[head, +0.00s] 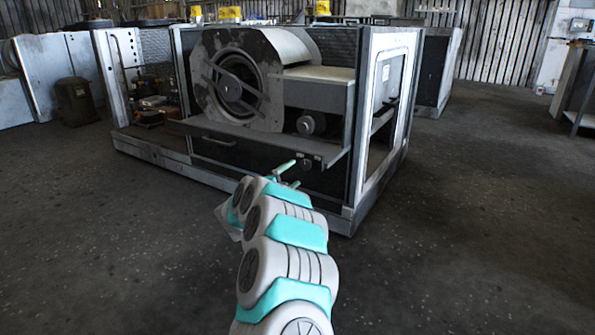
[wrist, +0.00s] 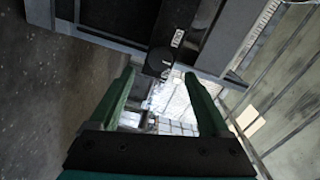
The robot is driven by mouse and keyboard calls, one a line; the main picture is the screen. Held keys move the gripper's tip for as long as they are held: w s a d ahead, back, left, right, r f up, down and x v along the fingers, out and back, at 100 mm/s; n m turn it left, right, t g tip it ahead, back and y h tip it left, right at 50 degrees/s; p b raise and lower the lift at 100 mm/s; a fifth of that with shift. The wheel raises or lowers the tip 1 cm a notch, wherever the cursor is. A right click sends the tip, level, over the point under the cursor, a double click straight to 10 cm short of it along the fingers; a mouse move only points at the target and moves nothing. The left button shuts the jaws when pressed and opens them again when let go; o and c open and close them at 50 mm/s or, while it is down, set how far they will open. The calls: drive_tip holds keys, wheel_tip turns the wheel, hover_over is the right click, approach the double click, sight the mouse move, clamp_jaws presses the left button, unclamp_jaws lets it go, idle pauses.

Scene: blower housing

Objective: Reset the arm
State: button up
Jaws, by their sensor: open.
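My arm reaches forward from the bottom of the head view toward the blower housing (head: 240,80). My gripper (head: 288,175) is in front of the housing's lower front, just below its projecting ledge (head: 260,143). In the wrist view my gripper (wrist: 160,85) shows two green fingers spread wide apart with nothing between them. A dark round knob (wrist: 160,62) with a pale label beside it shows beyond the fingertips. I cannot tell whether a fingertip touches the housing.
The housing's right frame post (head: 372,120) stands close to the right of my gripper. A metal table (head: 580,95) is at the far right. The concrete floor (head: 470,220) is clear at right and left.

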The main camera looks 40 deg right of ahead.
drive_tip(key=shift+s+a, duration=0.15)
drive_tip(key=shift+a, duration=0.25)
